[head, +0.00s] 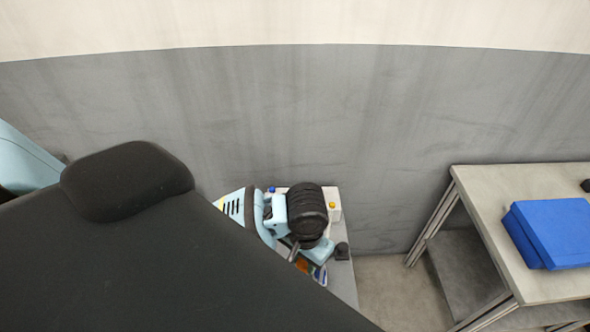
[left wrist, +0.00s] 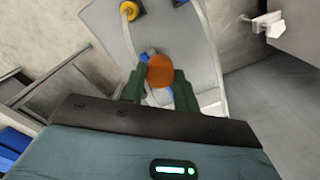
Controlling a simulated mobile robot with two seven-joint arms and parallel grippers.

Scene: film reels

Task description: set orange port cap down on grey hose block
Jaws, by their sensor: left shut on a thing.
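The orange port cap (left wrist: 160,71) is held between the green fingertips of my left gripper (left wrist: 158,84) in the left wrist view. In the head view my left gripper (head: 308,268) is partly hidden by my own arm, with a bit of orange at its tips. Beyond the cap in the wrist view is a light grey surface (left wrist: 181,42) with a pale hose curving on each side. I cannot tell for sure which part is the grey hose block, or whether the cap touches anything. My right gripper is not in view.
A yellow round fitting (left wrist: 130,11) and a white bracket (left wrist: 262,25) show in the wrist view. In the head view, a white box (head: 334,213) and a small black thing (head: 342,251) stand near the gripper. A blue case (head: 553,234) lies on the right-hand table (head: 487,206).

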